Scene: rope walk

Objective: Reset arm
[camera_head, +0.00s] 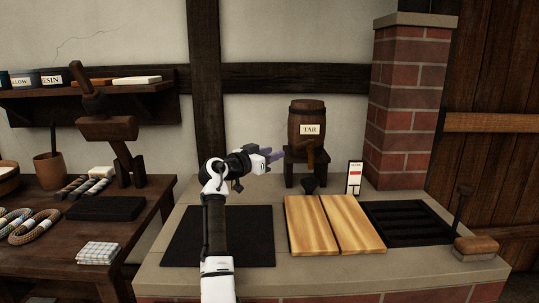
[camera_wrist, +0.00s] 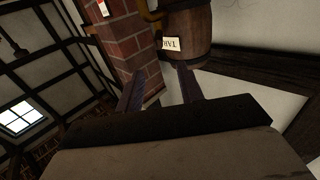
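My arm reaches up over the stone-topped bench, with my gripper (camera_head: 276,157) raised above the dark mat and pointing right. In the wrist view my gripper (camera_wrist: 163,80) shows two dark fingers spread apart with nothing between them. In the head view the small barrel labelled TAR (camera_head: 307,122) stands on a dark stand behind and to the right of the gripper. The barrel also shows in the wrist view (camera_wrist: 189,22), beyond the fingertips and apart from them.
The bench holds a black mat (camera_head: 181,243), two wooden boards (camera_head: 335,225), a black grate (camera_head: 408,222), a red-and-white card (camera_head: 354,177) and a brush (camera_head: 475,246). A brick pillar (camera_head: 407,105) rises at the right. A side table with rope coils (camera_head: 35,227) stands left.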

